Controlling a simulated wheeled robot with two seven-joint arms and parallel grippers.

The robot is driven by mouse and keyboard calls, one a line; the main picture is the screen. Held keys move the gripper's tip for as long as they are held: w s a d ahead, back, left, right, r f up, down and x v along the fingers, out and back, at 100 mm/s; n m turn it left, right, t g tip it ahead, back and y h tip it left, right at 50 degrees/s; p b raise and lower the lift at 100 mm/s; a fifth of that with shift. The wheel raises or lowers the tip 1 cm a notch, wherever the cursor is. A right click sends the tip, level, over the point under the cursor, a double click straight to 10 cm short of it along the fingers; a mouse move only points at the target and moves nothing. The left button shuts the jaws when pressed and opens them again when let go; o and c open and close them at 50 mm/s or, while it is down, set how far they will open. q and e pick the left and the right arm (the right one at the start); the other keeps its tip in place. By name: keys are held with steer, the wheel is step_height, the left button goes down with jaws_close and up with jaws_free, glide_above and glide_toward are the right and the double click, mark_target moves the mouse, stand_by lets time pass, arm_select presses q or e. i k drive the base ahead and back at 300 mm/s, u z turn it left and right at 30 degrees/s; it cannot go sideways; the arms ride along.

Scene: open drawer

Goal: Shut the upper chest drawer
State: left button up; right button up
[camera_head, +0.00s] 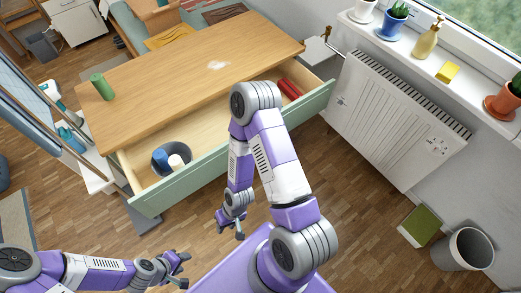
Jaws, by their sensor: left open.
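The upper chest drawer (228,157) is pulled out from under the wooden top of the chest (190,68). Its pale green front panel runs from lower left to upper right. A blue-grey bowl-like item, a white cylinder and a red item lie inside it. My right arm crosses in front of the panel and hides part of it. My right gripper (230,230) points down in front of the panel, empty, its fingers apart. My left gripper (184,269) is open and empty, below the panel's left part and apart from it.
A white radiator (390,115) is on the wall to the right, under a sill with pots. A grey bin (465,249) and a green-topped box (420,226) stand on the floor at right. Wooden floor in front is clear.

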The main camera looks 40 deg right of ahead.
mark_target(204, 128)
steer(key=z, duration=0.9)
steer(key=k, duration=0.2)
steer(key=z, duration=0.25)
steer(key=i, duration=0.7)
steer(key=u, duration=0.3)
